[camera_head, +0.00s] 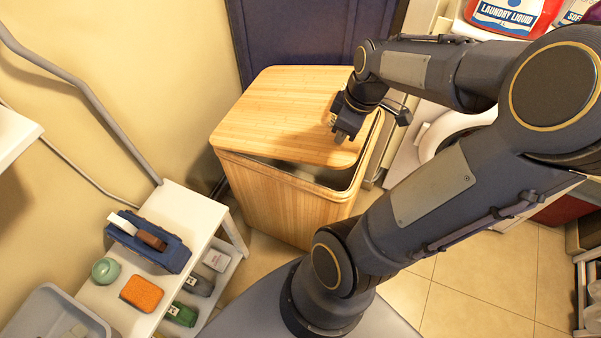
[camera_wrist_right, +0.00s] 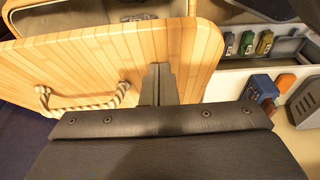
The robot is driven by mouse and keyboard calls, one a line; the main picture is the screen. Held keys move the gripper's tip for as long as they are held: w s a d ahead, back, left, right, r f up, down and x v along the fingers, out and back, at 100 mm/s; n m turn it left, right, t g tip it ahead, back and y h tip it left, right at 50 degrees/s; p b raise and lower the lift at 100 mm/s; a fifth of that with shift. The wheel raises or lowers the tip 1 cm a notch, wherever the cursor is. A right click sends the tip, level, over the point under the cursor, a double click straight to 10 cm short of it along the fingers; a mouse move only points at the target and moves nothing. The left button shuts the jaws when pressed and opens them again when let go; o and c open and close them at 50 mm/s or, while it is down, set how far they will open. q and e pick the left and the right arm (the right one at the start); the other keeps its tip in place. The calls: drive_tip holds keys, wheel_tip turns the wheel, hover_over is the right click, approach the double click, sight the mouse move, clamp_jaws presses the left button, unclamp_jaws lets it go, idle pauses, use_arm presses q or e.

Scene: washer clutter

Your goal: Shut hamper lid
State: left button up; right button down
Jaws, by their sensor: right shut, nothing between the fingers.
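The wooden hamper (camera_head: 275,203) stands against the back wall. Its slatted lid (camera_head: 285,110) lies over most of the top but sits raised, with a dark gap along the front and right rim. My right gripper (camera_head: 340,134) is shut and empty over the right part of the lid; I cannot tell if it touches. In the right wrist view, the shut fingers (camera_wrist_right: 160,76) are against or just over the lid (camera_wrist_right: 190,50), with the open hamper mouth beyond. A rope handle (camera_wrist_right: 85,104) shows there on a wooden face. My left gripper is not in view.
A white shelf unit (camera_head: 188,210) with a blue caddy, an orange sponge and a green bowl stands front left. A grey bin (camera_head: 50,312) is at lower left. A laundry liquid bottle (camera_head: 508,14) stands at upper right. Tiled floor is free at lower right.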

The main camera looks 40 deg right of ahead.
sight(350, 144)
drive_tip(key=shift+s+d+f+b, duration=0.1)
drive_tip(key=shift+s+f+b, duration=0.15)
drive_tip(key=shift+f+b, duration=0.7)
drive_tip(key=shift+s+d+f+b, duration=0.15)
drive_tip(key=shift+s+f+b, duration=0.15)
drive_tip(key=shift+f+b, duration=0.7)
drive_tip(key=shift+s+d+f+b, duration=0.1)
drive_tip(key=shift+s+f+b, duration=0.15)
drive_tip(key=shift+f+b, duration=0.7)
drive_tip(key=shift+f, duration=0.1)
drive_tip(key=shift+f+b, duration=2.1)
drive_tip(key=shift+f, duration=0.45)
drive_tip(key=r+p, duration=0.2)
drive_tip(key=r, duration=0.1)
drive_tip(key=r+p, duration=0.6)
drive_tip(key=shift+s+d+r, duration=0.1)
drive_tip(key=shift+s+r, duration=0.05)
drive_tip(key=shift+s, duration=0.15)
